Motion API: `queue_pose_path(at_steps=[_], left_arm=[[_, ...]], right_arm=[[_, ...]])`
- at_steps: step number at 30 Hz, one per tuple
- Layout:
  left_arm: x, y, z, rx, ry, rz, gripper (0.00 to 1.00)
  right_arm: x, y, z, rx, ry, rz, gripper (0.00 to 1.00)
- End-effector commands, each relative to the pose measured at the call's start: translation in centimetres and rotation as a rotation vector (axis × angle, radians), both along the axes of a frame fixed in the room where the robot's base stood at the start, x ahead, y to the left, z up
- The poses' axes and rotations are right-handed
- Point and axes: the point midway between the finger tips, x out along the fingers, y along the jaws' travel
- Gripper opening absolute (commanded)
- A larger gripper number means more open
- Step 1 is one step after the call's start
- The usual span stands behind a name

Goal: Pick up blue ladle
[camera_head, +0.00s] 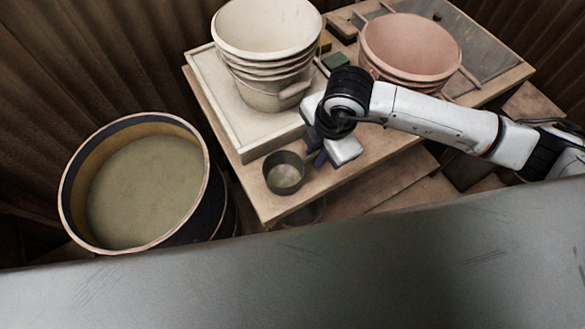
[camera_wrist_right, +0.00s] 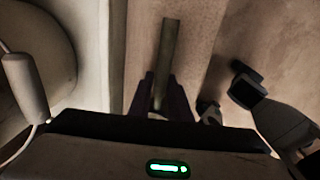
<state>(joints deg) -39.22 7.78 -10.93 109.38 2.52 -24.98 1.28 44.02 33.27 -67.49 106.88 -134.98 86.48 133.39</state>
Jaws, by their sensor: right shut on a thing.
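A small dark round cup (camera_head: 284,172), which looks like the ladle's bowl, is at the near corner of the wooden table in the head view. Its color looks dark grey-green rather than clearly blue. My right gripper (camera_head: 315,154) is just to the right of the cup, its dark fingers pointing down. In the right wrist view a thin grey-green bar, apparently the ladle's handle (camera_wrist_right: 168,55), runs up from between the fingers of my right gripper (camera_wrist_right: 159,88), which is shut on it. The bowl cannot be made out in that view. My left gripper is not in view.
A large barrel (camera_head: 205,205) of murky liquid stands left of the wooden table (camera_head: 268,211). White stacked buckets (camera_head: 265,30) stand on a pale tray (camera_head: 212,95) behind the gripper. Pink stacked tubs (camera_head: 410,50) stand at the back right. A grey surface (camera_head: 300,280) fills the foreground.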

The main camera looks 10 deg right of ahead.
Motion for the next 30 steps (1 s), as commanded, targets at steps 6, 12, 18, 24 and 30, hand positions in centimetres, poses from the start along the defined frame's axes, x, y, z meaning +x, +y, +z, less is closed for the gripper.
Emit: queue_pose_path(at_steps=[6, 12, 18, 24, 30], left_arm=[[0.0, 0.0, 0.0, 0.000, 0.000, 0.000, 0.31], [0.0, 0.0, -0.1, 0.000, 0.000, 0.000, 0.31], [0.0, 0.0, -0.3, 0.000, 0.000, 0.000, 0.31], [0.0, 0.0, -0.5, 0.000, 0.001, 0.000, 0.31], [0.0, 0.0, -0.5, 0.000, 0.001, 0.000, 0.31]], right_arm=[[0.0, 0.0, 0.1, 0.002, -0.002, 0.000, 0.00], [0.1, 0.1, 2.2, 0.003, -0.005, 0.000, 0.00], [0.2, 0.1, 6.3, 0.004, -0.006, 0.002, 0.00], [0.1, 0.1, 9.3, 0.002, -0.003, 0.000, 0.00], [0.0, 0.0, 10.1, 0.000, -0.001, 0.000, 0.00]])
